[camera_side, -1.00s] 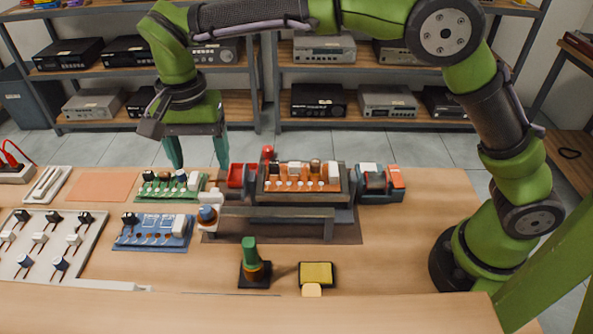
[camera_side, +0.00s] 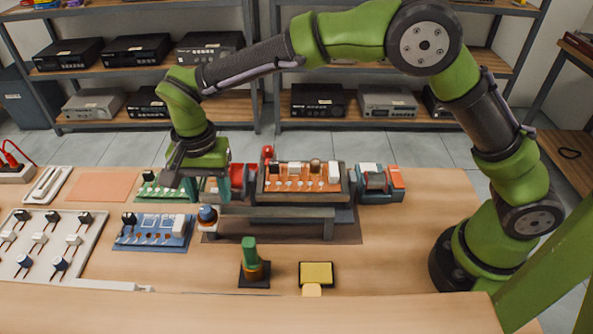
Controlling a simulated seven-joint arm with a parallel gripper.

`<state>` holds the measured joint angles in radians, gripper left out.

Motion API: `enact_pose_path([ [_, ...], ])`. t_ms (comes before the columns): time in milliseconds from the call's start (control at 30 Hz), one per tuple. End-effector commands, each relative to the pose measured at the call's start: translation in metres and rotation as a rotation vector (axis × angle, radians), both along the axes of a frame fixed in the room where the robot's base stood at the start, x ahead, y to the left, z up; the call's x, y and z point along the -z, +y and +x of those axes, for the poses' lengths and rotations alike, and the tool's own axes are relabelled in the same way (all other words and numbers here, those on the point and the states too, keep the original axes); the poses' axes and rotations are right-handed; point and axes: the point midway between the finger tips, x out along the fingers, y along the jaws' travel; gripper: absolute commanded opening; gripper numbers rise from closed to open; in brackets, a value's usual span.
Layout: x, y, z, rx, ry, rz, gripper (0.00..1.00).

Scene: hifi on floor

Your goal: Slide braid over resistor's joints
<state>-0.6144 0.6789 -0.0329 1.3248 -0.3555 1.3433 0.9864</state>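My gripper (camera_side: 207,192) is low over the back left of the bench, its two teal fingers apart and pointing down. It is in front of part of the green circuit board (camera_side: 150,188), just behind a small white holder with a blue top (camera_side: 208,215). I cannot tell whether the fingertips touch anything; nothing clearly shows held between them. An orange circuit board (camera_side: 300,184) with several components sits in a dark raised fixture (camera_side: 290,213) right of my gripper. The resistor, its joints and the braid are too small to pick out surely.
A blue circuit board (camera_side: 152,231) and a grey tray of small parts (camera_side: 45,245) are at left. A green-topped post (camera_side: 250,262) and a yellow sponge (camera_side: 317,273) stand in front of the fixture. A red bin (camera_side: 238,176) is close to my gripper.

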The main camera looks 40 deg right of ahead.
Motion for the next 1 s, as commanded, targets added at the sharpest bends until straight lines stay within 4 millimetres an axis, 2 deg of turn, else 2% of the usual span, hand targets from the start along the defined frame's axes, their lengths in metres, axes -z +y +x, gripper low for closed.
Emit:
enact_pose_path([
  [33,0.000,0.000,0.000,0.000,0.000,0.000,0.43],
  [300,0.000,0.000,0.000,0.000,0.000,0.000,0.02],
  [333,0.000,0.000,0.000,0.000,0.000,0.000,0.00],
  [533,-0.001,-0.002,-0.002,0.000,0.001,-0.001,0.00],
  [667,-0.001,-0.011,-0.011,-0.001,-0.001,-0.001,0.00],
  [1000,-0.002,-0.059,-0.059,0.002,-0.001,0.001,0.00],
])
